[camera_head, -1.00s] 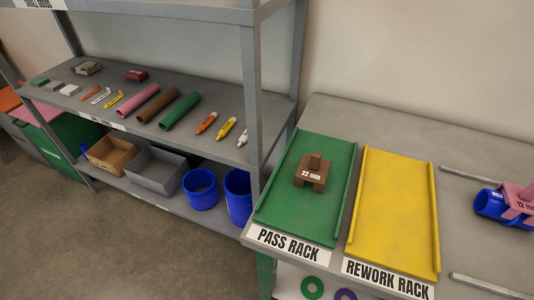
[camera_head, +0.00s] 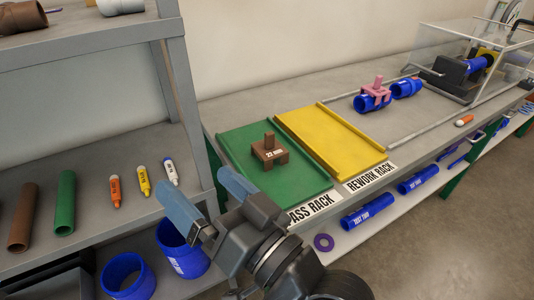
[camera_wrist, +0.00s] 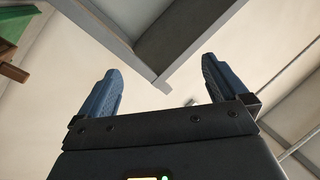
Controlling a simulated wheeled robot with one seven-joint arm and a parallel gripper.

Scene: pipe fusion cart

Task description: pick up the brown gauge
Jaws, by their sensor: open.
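The brown gauge (camera_head: 270,155) stands upright on the green pass rack (camera_head: 312,187), with its knob up and a white label reading 22 mm on its front. My gripper (camera_head: 205,197) is open and empty, in front and to the left of the gauge, apart from it. Its two blue-grey fingers also show in the wrist view (camera_wrist: 160,92), spread wide with nothing between them. In the wrist view, a brown piece (camera_wrist: 12,72) and a green edge show at the far left, cut off by the frame.
The yellow rework rack (camera_head: 335,140) lies right of the pass rack. A pink gauge (camera_head: 376,92) sits on a blue pipe piece farther right. Blue cups (camera_head: 125,275) stand below.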

